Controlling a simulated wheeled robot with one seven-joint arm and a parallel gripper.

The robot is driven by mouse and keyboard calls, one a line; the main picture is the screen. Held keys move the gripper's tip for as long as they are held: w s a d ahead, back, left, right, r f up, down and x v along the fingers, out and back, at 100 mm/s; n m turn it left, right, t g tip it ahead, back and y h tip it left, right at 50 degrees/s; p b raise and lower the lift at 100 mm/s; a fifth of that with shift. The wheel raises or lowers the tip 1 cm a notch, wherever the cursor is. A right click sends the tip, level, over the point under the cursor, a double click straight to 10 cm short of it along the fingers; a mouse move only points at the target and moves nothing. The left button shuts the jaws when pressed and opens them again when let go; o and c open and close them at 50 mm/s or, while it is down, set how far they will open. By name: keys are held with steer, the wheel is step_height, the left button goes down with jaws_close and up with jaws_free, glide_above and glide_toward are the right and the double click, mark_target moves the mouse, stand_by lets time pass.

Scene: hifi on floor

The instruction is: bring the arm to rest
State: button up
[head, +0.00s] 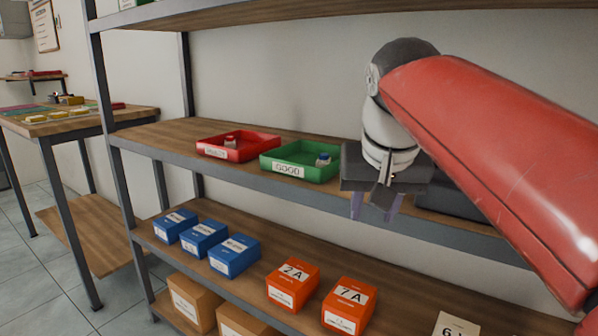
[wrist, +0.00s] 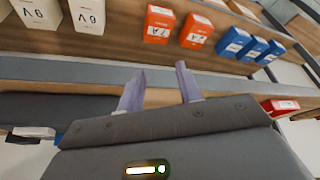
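My gripper (head: 374,207) hangs from the red and white arm in front of the shelf rack, at the height of the middle shelf's edge. In the wrist view my gripper (wrist: 158,88) shows its two pale purple fingers apart, with nothing between them. A green tray (head: 318,174) labelled GOOD stands on the middle shelf, just left of my gripper, with a small item (head: 323,159) in it. A red tray (head: 262,151) stands further left with another small item (head: 231,142) in it. The gripper and arm hide part of the shelf behind.
The middle shelf (head: 150,135) has a metal front edge close to my gripper. A dark container (head: 450,197) sits behind my arm. Blue boxes (head: 235,257), orange boxes (head: 348,306) and a white box (head: 456,326) stand on the shelf below. A table (head: 90,122) stands at the left.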

steer(key=s+d+f, duration=0.2)
steer(key=s+f, duration=0.5)
steer(key=f, duration=0.4)
steer(key=s+d+f+n, duration=0.1)
steer(key=s+d+f, duration=0.1)
steer(key=s+f, duration=0.5)
step_height(320, 180, down, 4)
steer(key=shift+d+t, duration=0.15)
steer(key=shift+t, duration=0.25)
steer(key=shift+s+d, duration=0.1)
steer(key=shift+d, duration=0.05)
